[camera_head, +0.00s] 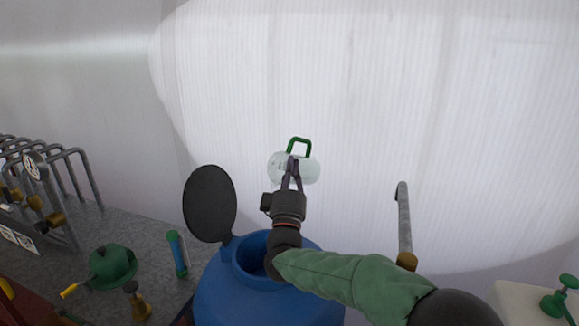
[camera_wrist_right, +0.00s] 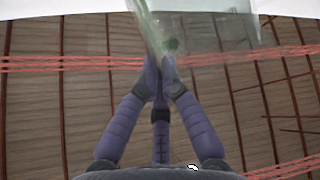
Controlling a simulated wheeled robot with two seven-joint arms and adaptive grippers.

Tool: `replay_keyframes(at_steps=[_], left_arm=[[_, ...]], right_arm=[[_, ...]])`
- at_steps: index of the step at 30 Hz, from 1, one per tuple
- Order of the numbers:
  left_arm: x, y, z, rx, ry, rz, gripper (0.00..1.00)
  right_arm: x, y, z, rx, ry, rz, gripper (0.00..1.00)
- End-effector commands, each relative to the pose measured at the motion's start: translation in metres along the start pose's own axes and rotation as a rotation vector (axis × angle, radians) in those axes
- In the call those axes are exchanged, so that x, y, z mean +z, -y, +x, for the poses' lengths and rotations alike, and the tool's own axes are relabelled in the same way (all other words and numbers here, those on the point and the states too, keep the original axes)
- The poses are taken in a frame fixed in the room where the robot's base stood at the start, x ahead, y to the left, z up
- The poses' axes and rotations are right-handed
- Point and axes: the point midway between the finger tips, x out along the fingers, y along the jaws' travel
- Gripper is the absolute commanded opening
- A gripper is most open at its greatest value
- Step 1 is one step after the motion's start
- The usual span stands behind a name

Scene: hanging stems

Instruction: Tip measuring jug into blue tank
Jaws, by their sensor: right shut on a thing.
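The measuring jug (camera_head: 308,167) is clear with a green handle, and my right gripper (camera_head: 293,170) is shut on it. In the head view the jug is up beyond the tank's opening, with its green handle on the upper side. In the right wrist view the jug (camera_wrist_right: 205,32) shows at the top, between the closed fingertips of my right gripper (camera_wrist_right: 160,72). I cannot tell whether it holds liquid. The blue tank (camera_head: 215,294) stands below my right wrist. Its round mouth is open, partly hidden by my arm, and its black lid (camera_head: 210,204) stands raised at the left. My left gripper is not in view.
A green can-like vessel (camera_head: 112,265) and a blue-green tube (camera_head: 177,254) are on the grey surface left of the tank. Metal pipes (camera_head: 75,175) stand at far left. A grey pipe (camera_head: 404,220) rises at right. A pale block with a green valve (camera_head: 555,305) is at far right.

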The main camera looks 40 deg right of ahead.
Motion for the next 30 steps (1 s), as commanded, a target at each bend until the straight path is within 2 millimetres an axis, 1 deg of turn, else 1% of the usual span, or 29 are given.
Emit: replay_keyframes(at_steps=[1, 21, 25, 30], left_arm=[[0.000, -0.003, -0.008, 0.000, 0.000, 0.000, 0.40], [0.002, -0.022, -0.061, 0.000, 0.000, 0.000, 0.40], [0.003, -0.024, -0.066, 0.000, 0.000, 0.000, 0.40], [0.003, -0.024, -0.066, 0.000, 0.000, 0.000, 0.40]], right_arm=[[-0.004, -0.004, 0.004, -0.005, 0.014, 0.010, 0.00], [-0.006, -0.020, 0.027, -0.074, 0.196, 0.123, 0.00], [-0.006, -0.020, 0.029, -0.083, 0.217, 0.137, 0.00], [-0.005, -0.019, 0.028, -0.085, 0.224, 0.141, 0.00]])
